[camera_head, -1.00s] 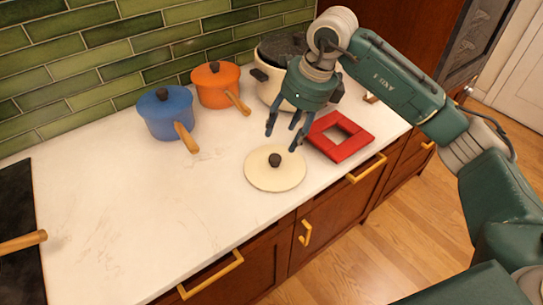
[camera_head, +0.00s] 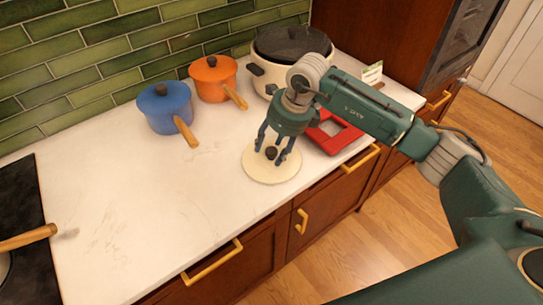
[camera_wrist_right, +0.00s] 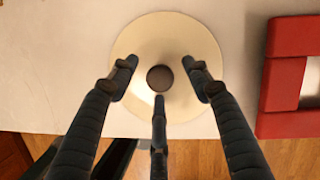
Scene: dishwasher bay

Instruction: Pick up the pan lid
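The pan lid (camera_head: 258,175) is a round cream disc with a dark round knob (camera_head: 271,153), lying flat on the white counter near its front edge. My right gripper (camera_head: 271,151) is right above the lid, pointing down, with its fingers spread around the knob. In the right wrist view the lid (camera_wrist_right: 140,50) lies below the open fingers, and the knob (camera_wrist_right: 160,78) sits between them with visible gaps. Whether any fingertip touches the lid cannot be told. My left gripper is not in view.
A red square frame (camera_head: 345,140) lies just right of the lid. A cream pot (camera_head: 262,80) with a dark lid stands behind. An orange pan (camera_head: 213,80) and a blue pan (camera_head: 166,107) stand by the green tile wall. A dark cooktop (camera_head: 30,200) is at left. The counter's left middle is clear.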

